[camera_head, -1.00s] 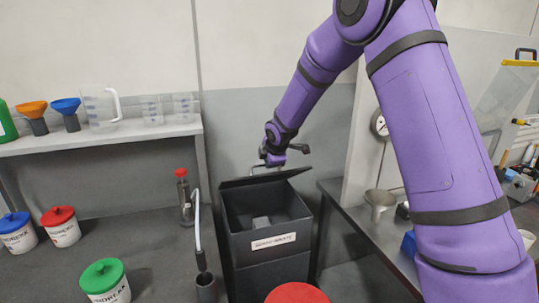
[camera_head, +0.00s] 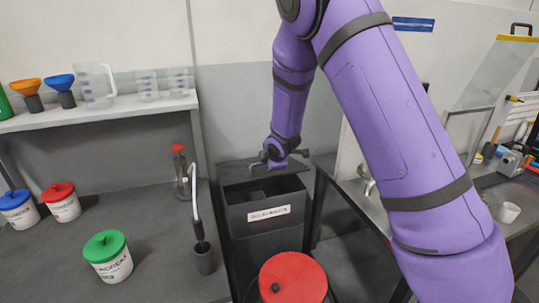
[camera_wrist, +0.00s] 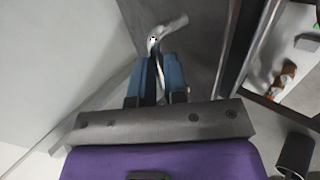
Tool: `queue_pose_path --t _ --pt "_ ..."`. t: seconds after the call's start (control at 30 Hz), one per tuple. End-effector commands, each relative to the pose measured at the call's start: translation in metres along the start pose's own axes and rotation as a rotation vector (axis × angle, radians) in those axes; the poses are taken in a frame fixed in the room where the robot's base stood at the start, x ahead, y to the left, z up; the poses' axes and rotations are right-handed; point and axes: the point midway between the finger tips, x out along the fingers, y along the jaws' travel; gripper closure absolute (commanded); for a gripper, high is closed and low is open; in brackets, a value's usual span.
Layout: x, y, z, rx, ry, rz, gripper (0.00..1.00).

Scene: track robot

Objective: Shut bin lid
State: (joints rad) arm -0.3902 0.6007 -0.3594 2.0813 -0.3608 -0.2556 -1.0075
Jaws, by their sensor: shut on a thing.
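The dark grey bin (camera_head: 235,218) with a white label stands at the middle of the head view. Its lid (camera_head: 238,171) is partly open, tilted over the rear of the mouth. The front of the mouth is still uncovered, and a grey shape shows inside. My gripper (camera_head: 274,158) is above the lid at its far side. In the wrist view my gripper (camera_wrist: 158,75) is shut on a thin grey bent bar (camera_wrist: 172,27), which looks like the lid's handle. The join between bar and lid is not clear.
A red-lidded container (camera_head: 293,280) stands in front of the bin. A bench (camera_head: 150,225) with a bottle (camera_head: 181,172) and a grey cup (camera_head: 204,259) is at left. Another bench (camera_head: 372,208) is close on the right. A wall is behind.

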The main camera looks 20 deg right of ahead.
Motion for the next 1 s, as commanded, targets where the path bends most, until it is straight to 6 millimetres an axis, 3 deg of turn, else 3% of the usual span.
queue_pose_path --t 0.5,1.0 --pt "0.031 -0.058 0.002 0.001 -0.003 -0.006 1.0" --pt "0.042 -0.078 0.0 -0.001 -0.003 -0.02 1.0"
